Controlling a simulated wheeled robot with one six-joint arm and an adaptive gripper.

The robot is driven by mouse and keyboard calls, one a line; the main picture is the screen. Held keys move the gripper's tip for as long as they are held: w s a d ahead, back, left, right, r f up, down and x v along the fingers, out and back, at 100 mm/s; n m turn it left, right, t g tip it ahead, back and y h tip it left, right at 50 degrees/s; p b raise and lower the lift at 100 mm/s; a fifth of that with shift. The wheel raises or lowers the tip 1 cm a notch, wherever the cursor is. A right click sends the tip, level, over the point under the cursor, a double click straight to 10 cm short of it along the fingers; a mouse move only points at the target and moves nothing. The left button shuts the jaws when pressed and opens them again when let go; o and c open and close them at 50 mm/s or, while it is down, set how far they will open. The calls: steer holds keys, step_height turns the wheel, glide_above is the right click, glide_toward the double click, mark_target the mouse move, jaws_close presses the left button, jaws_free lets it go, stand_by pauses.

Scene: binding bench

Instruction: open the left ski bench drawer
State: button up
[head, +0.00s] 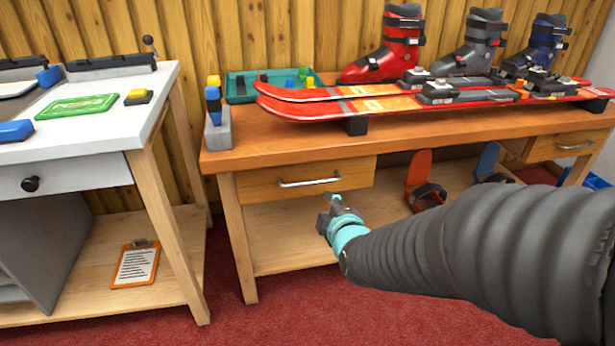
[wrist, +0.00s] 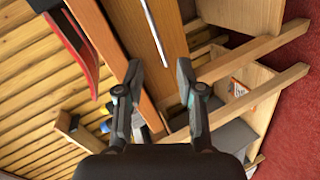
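The left ski bench drawer (head: 262,187) has a wooden front and looks shut, under the left end of the brown bench top. Its silver bar handle (head: 309,182) runs level across the front. In the wrist view the handle (wrist: 155,32) crosses the drawer front (wrist: 172,32) at the upper middle, its lower end in line with the gap between my fingers. My gripper (head: 331,200) is just below and right of the handle in the head view. In the wrist view my gripper (wrist: 159,75) is open, with nothing between its fingers; the handle appears beyond them.
Skis (head: 400,103) and boots (head: 384,55) stand on the bench top (head: 255,140). A second drawer (head: 565,145) is at the bench's right end. A white workbench (head: 110,120) stands to the left, with a gap between. Snowboards (head: 420,170) sit on the lower shelf.

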mark_target(304, 184)
steer(key=w+a+f+n, duration=0.1)
steer(key=w+a, duration=0.1)
steer(key=w, duration=0.2)
steer(key=w+a+f+n+t, duration=0.1)
steer(key=w+a+f, duration=0.1)
steer(key=w, duration=0.3)
steer(key=w+a+f+n, duration=0.1)
steer(key=w+a, duration=0.1)
steer(key=w, duration=0.3)
steer(key=shift+w+a+f+y+p, duration=0.1)
steer(key=shift+a+f+y+p, duration=0.2)
steer(key=shift+p, duration=0.1)
jaws_close()
